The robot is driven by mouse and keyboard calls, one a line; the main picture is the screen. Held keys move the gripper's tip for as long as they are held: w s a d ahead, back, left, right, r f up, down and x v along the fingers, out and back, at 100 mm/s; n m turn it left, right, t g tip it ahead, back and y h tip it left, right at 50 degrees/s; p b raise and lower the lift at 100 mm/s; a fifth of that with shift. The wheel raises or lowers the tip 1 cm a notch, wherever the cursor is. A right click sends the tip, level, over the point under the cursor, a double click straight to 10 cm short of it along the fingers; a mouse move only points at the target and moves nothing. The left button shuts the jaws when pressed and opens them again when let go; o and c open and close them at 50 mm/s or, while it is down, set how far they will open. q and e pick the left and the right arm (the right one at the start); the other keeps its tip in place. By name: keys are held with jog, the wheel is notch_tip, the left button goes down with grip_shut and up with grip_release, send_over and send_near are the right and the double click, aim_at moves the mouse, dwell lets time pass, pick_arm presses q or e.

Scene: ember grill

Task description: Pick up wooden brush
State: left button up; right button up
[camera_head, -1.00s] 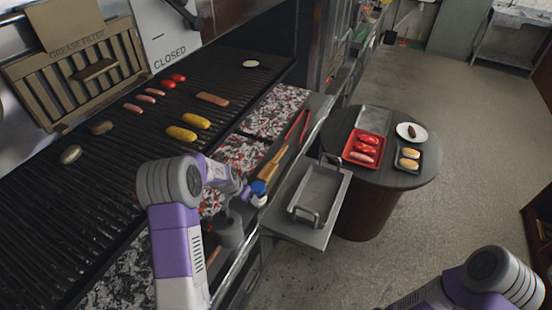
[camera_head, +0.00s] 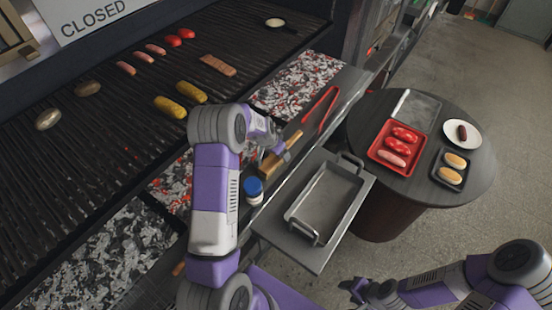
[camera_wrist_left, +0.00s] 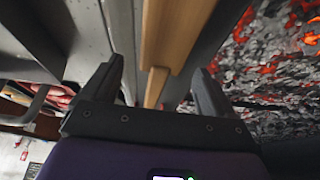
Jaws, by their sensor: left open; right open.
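The wooden brush (camera_head: 275,161) lies on the metal ledge along the front of the grill, its thin handle pointing away toward the red tongs. In the left wrist view, its wide wooden part (camera_wrist_left: 174,35) and a narrower wooden end (camera_wrist_left: 155,87) show ahead of and between the fingers. My left gripper (camera_wrist_left: 158,66) is open and empty, close to the brush. In the head view my left arm hides part of the brush. My right gripper (camera_head: 356,291) is open and empty at the lower edge, over the floor, far from the brush.
A blue-capped jar (camera_head: 253,191) stands on the ledge near my left arm. Red tongs (camera_head: 321,111) lie farther along. A metal tray (camera_head: 328,207) is on the side shelf. Glowing coals (camera_head: 296,84) border the ledge. A round table (camera_head: 461,203) holds food trays.

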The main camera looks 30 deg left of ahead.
pick_arm(q)
jog(key=shift+x, duration=2.2)
jog(key=shift+w+a, duration=0.1)
jog(key=c, duration=1.2)
notch_tip(320, 180, up, 10)
jog(key=shift+r, duration=0.1)
